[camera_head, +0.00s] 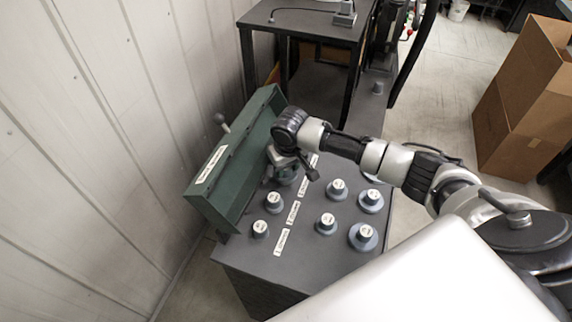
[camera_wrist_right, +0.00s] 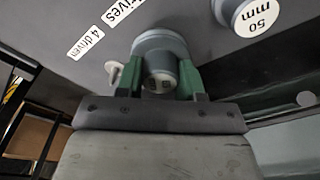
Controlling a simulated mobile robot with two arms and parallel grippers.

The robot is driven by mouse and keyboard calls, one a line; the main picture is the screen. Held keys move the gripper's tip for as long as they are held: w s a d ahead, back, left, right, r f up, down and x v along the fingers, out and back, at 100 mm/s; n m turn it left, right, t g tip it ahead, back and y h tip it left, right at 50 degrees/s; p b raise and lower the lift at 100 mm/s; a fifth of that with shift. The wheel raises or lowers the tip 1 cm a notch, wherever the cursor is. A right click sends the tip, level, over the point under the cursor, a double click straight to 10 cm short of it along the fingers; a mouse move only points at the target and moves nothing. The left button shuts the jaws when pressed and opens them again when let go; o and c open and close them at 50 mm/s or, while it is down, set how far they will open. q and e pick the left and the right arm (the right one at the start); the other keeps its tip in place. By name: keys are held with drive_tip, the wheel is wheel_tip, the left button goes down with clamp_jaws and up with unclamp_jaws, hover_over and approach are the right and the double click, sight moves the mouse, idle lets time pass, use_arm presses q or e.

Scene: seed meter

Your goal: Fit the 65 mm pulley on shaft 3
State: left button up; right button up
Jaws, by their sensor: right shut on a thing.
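My right gripper (camera_head: 284,166) is low over the dark bench top (camera_head: 300,262), close to the green housing (camera_head: 236,160). In the right wrist view its green fingers (camera_wrist_right: 162,82) are shut on a grey stepped pulley (camera_wrist_right: 158,42). The number on that pulley's cap is partly hidden, so I cannot tell its size. Whether the pulley touches the bench or sits on a shaft is hidden. A pulley marked 50 mm (camera_wrist_right: 250,14) stands beside it in the wrist view. Shaft 3 cannot be made out. My left gripper is not in view.
Several grey pulleys with white caps stand on the bench, including a near-right one (camera_head: 363,236) and a near-left one (camera_head: 260,229). White label strips (camera_head: 282,241) run between them. A lever (camera_head: 221,122) projects behind the housing. A cardboard box (camera_head: 520,105) stands at right.

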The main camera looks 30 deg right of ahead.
drive_tip(key=shift+f, duration=1.05)
idle(0.4)
drive_tip(key=o, duration=1)
drive_tip(key=shift+o, duration=0.2)
drive_tip(key=shift+b, duration=0.3)
drive_tip(key=r, duration=0.3)
drive_tip(key=s+r, duration=0.1)
drive_tip(key=r, duration=0.3)
drive_tip(key=r+b, duration=0.1)
drive_tip(key=r, duration=0.2)
drive_tip(key=shift+s+r, duration=0.15)
drive_tip(key=shift+r, duration=0.2)
